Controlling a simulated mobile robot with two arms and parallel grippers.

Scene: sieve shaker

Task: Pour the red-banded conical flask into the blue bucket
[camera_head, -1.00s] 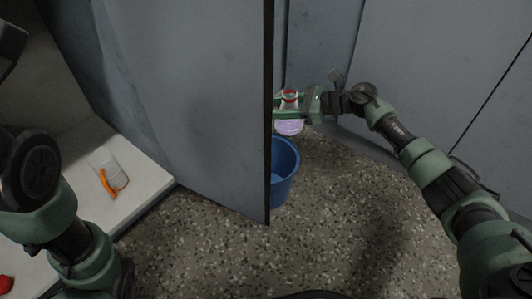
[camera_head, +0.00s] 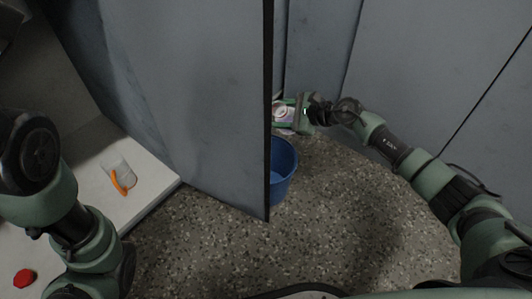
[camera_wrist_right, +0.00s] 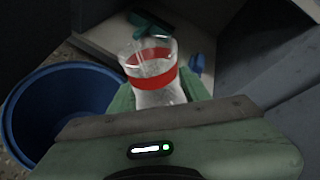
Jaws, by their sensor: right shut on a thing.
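The clear conical flask with the red band (camera_head: 283,113) is in my right gripper (camera_head: 287,113), beside the edge of a grey panel. In the right wrist view, the flask (camera_wrist_right: 157,74) sits between the green fingers, its open mouth toward the top; its lower part is hidden by the gripper. It looks tilted in the head view. The blue bucket (camera_head: 285,172) stands on the floor below the gripper, its left part hidden by the panel. In the right wrist view the bucket (camera_wrist_right: 62,75) is left of the flask. My left gripper is not visible.
The tall grey panel (camera_head: 190,100) stands just left of the flask and bucket. A white surface (camera_head: 150,192) at left holds a clear beaker with an orange item (camera_head: 119,182) and a red object (camera_head: 24,277). Speckled floor (camera_head: 340,220) is clear in front.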

